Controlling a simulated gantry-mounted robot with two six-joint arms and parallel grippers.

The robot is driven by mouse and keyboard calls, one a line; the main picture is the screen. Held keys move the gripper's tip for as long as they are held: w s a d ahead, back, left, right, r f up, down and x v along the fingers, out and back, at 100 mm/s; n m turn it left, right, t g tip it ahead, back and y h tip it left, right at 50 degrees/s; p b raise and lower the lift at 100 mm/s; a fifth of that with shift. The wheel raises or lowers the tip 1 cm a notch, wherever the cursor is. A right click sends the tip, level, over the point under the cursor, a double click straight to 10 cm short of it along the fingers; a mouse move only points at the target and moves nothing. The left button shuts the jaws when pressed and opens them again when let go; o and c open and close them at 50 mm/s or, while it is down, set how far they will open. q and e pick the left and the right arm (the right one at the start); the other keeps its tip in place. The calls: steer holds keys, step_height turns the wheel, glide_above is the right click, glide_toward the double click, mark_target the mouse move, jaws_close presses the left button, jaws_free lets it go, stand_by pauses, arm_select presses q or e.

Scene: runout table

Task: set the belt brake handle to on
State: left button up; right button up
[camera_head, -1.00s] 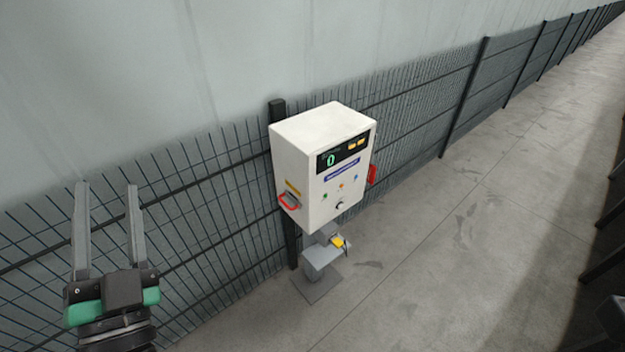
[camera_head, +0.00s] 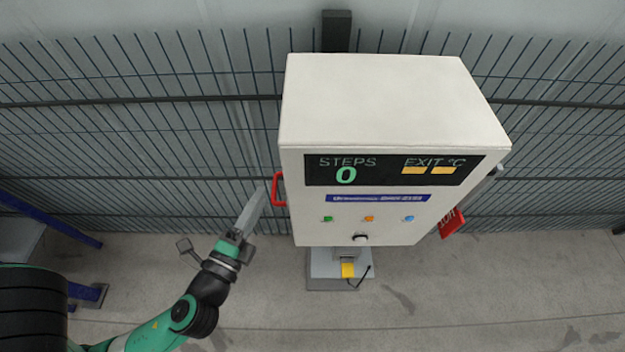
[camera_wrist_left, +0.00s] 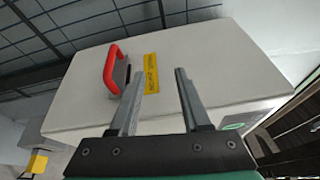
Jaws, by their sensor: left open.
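A red handle (camera_head: 276,190) sits on the left side of a white control box (camera_head: 390,105). In the left wrist view the red handle (camera_wrist_left: 112,70) stands on the box's side panel, beside a yellow label (camera_wrist_left: 152,72) whose text I cannot read. My left gripper (camera_head: 260,193) is just left of the handle in the head view. In the left wrist view its two fingers (camera_wrist_left: 158,72) are apart with nothing between them, pointing at the panel. The handle is beside the left finger, outside the gap. My right gripper is not in view.
The box front has a display (camera_head: 390,170) showing STEPS 0, several small buttons and a black knob (camera_head: 361,238). A red tag (camera_head: 452,222) hangs at its right. A wire fence (camera_head: 150,120) stands behind. Concrete floor (camera_head: 480,290) is clear at the right.

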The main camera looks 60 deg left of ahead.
mark_target(275, 186)
arm_select(q)
steer(key=s+f+m+g+b, duration=0.1)
steer(key=s+f+b, duration=0.25)
steer(key=f, duration=0.45)
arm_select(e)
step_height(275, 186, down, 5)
arm_select(q)
steer(key=shift+h, duration=0.3)
steer(key=p+x, duration=0.1)
steer(key=x, duration=0.3)
steer(key=p+x, duration=0.2)
steer(key=x, duration=0.1)
steer(key=p+x, duration=0.2)
steer(key=x, duration=0.2)
steer(key=shift+w+r, duration=0.35)
steer(key=shift+w+a, duration=0.2)
steer(key=shift+f, duration=0.1)
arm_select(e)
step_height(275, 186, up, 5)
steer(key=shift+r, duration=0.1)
arm_select(q)
jaws_close()
